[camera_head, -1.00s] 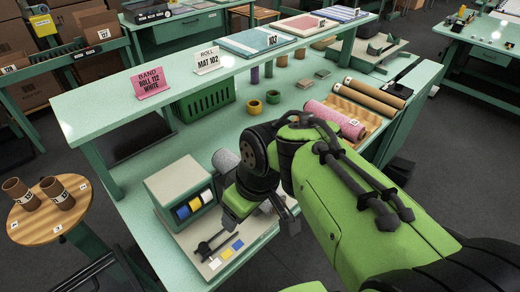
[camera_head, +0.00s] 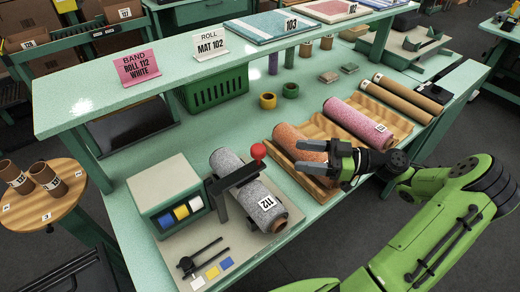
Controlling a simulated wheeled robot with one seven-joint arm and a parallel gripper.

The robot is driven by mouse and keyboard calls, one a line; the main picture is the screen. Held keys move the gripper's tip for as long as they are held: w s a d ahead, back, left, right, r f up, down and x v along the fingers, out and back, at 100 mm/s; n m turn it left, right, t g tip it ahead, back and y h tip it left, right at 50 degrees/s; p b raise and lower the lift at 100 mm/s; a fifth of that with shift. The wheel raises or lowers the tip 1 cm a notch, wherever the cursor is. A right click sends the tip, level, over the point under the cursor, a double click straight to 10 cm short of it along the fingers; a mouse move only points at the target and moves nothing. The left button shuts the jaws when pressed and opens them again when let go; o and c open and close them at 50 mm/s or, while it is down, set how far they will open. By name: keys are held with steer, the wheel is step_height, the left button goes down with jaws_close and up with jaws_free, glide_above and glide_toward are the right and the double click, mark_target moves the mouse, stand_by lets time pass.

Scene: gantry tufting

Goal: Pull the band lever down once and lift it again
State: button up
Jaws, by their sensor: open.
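The band lever (camera_head: 235,178) is a dark bar with a red ball knob (camera_head: 258,151) on its end. It reaches over a grey roll (camera_head: 240,182) tagged 112, which lies on the pale base of the banding unit (camera_head: 165,192). The bar looks raised over the roll; any gap between them is hard to tell. My gripper (camera_head: 300,157) is open, right of the knob and apart from it. Its fingers point left, in front of the orange roll (camera_head: 292,138), with nothing seen between them. A pink sign (camera_head: 136,67) reads band, roll 112, white.
Blue, white and yellow band spools (camera_head: 181,212) sit in the unit's front. A small black slider (camera_head: 200,257) stands beside coloured patches. The wooden rack (camera_head: 322,185) holds orange and pink rolls. The upper shelf (camera_head: 85,105) overhangs the back of the bench.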

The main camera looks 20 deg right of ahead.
mark_target(258, 151)
steer(key=x, duration=1.2)
jaws_close()
